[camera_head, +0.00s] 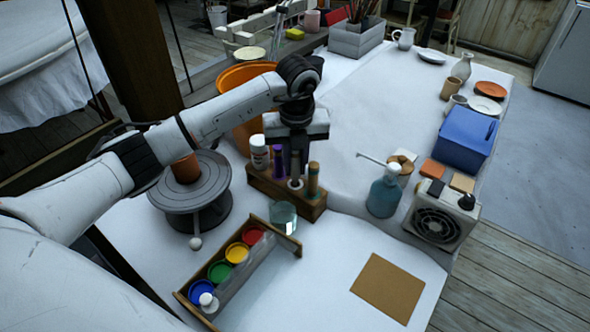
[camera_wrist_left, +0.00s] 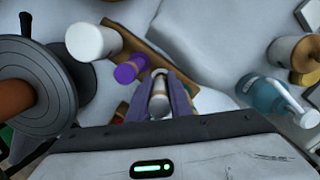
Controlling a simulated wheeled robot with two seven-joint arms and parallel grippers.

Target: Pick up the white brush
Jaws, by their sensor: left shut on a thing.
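A wooden rack (camera_head: 258,184) holds several upright tools in a row. My left gripper (camera_head: 295,168) is above the rack, pointing down, and its two fingers (camera_wrist_left: 164,98) are shut on the white brush (camera_wrist_left: 159,103). The brush's pale end shows between the fingers in the left wrist view; in the head view its lower part (camera_head: 295,184) shows at the rack. I cannot tell whether it is clear of its slot. My right gripper is not in view.
Beside the brush stand a purple-handled tool (camera_head: 278,160), a white bottle (camera_head: 258,153) and a brown-green tool (camera_head: 313,178). A glass (camera_head: 283,217) and paint tray (camera_head: 291,244) are in front. A blue spray bottle (camera_head: 384,193) stands right; a turntable (camera_head: 190,196) stands left.

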